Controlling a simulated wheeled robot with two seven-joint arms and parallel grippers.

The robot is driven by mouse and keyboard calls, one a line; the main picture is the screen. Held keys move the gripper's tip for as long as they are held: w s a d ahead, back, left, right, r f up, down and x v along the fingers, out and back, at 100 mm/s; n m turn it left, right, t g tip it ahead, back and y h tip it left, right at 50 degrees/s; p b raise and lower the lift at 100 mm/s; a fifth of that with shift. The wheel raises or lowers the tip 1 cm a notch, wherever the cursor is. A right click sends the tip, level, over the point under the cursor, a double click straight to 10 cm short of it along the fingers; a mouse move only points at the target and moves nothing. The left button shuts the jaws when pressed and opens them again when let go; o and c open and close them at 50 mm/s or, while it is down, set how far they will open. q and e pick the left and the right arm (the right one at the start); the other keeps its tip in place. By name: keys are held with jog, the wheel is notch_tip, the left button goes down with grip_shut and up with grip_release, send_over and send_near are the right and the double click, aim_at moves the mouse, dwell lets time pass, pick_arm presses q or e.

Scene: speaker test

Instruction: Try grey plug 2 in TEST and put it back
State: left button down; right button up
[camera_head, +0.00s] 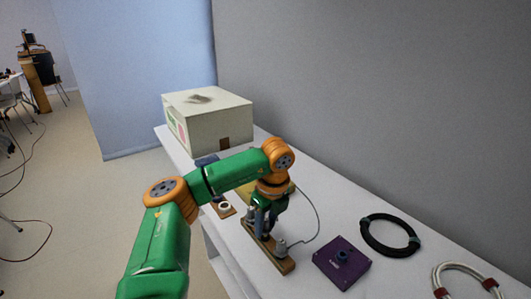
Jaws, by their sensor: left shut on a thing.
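My left gripper (262,226) points down over a narrow wooden strip (262,250) on the white table. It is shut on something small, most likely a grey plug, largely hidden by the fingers. Another grey plug (281,247) stands upright at the near end of the strip, with a thin grey cable curving back from it. I cannot read any plug numbers. A purple box (335,265) with a round dark socket on top lies right of the strip. Its pale marking is too small to read, so I cannot tell whether it is TEST. My right gripper is not in view.
A large cream box (213,108) stands at the table's far end. A small wooden piece with a white ring (224,206) lies left of my gripper. A black cable coil (365,238) and a pale looped cable (460,266) lie to the right. A grey wall borders the table.

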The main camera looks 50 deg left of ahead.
pick_arm(q)
jog(key=shift+f+b, duration=0.65)
jog(key=shift+f, duration=0.2)
jog(key=shift+c, duration=2.1)
grip_release()
notch_tip(320, 180, up, 8)
jog(key=p, duration=0.7)
jog(key=shift+f+p, duration=0.15)
jog(key=shift+p, duration=0.15)
jog(key=shift+f, duration=0.1)
